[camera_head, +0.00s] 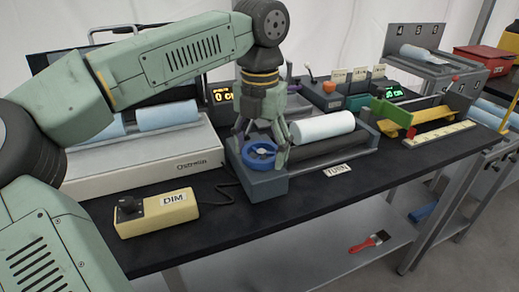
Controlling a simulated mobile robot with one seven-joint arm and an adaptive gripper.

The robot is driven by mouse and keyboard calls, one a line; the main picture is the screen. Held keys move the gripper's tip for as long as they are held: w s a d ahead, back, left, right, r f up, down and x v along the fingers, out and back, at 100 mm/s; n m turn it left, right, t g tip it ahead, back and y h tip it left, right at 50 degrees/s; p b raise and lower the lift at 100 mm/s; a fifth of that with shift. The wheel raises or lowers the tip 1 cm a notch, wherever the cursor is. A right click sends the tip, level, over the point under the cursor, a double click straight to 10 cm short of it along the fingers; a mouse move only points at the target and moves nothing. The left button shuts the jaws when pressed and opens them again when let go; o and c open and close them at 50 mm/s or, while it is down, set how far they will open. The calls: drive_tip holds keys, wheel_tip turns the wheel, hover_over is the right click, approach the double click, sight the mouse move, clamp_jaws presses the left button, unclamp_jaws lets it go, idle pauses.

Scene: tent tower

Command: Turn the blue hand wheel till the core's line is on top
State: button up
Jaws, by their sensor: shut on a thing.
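The blue hand wheel (259,155) sits on the grey end housing of the roller bench, left of the rollers. My gripper (265,145) comes down from above, shut on the wheel, with a finger to each side of it. The fingers hide part of the wheel. The pale cylindrical core (322,127) lies on the dark rollers (328,149), right of the wheel. I cannot make out a line on the core from here. A "TURN" label (337,171) lies at the front of the bench.
A yellow DIM box with a knob (157,213) stands front left. A white Ostrolin case (150,165) with blue cores is behind it. Green and yellow gauge parts (420,120) stand at right. A red-handled brush (369,241) lies on the lower shelf.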

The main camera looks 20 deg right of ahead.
sight(261, 153)
drive_tip(key=shift+n, duration=0.9)
drive_tip(key=o, duration=1.2)
drive_tip(key=shift+c, duration=0.2)
wheel_tip(261, 153, up, 8)
drive_tip(key=shift+f, duration=0.2)
drive_tip(key=shift+s, duration=0.1)
